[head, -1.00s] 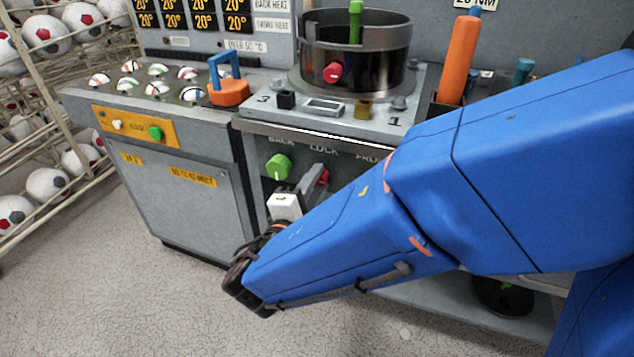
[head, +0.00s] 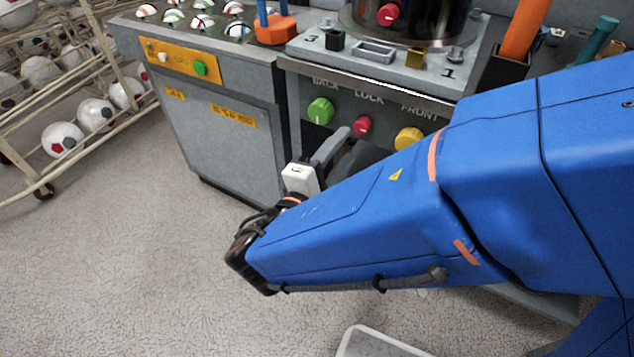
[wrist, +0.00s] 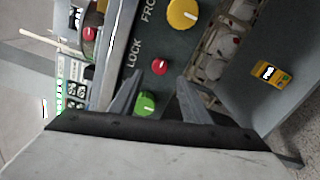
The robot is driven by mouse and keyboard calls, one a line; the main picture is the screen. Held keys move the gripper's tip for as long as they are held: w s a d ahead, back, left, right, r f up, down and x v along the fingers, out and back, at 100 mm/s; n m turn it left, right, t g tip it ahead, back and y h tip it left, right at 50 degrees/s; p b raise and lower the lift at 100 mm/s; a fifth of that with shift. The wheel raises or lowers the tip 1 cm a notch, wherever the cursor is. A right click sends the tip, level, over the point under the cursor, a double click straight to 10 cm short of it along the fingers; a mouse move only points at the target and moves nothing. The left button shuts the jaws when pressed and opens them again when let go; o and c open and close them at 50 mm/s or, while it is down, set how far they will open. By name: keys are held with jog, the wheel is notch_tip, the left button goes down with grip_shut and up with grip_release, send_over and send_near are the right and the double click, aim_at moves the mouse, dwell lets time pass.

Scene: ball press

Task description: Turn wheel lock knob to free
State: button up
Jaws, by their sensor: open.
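The small red knob (head: 362,125) sits under the word LOCK on the press's front panel, between a green knob (head: 320,110) and a yellow knob (head: 408,138). My gripper (head: 342,142) is open and empty, with a grey finger near the red knob in the head view. In the wrist view the red knob (wrist: 131,67) shows just beyond the tip of the left finger. The green knob (wrist: 146,104) shows between the fingers of my gripper (wrist: 160,79). I cannot tell whether a finger touches a knob, or which way the red knob is turned.
A grey cabinet (head: 222,145) stands left of the knob panel. Above the panel is a worktop (head: 390,70) with the metal pot (head: 440,22). A ball rack (head: 70,90) stands at the far left. The floor in front is clear except for a white-edged tray (head: 378,345).

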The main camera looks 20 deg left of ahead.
jog(key=s, duration=0.9)
jog(key=shift+s+a, duration=0.4)
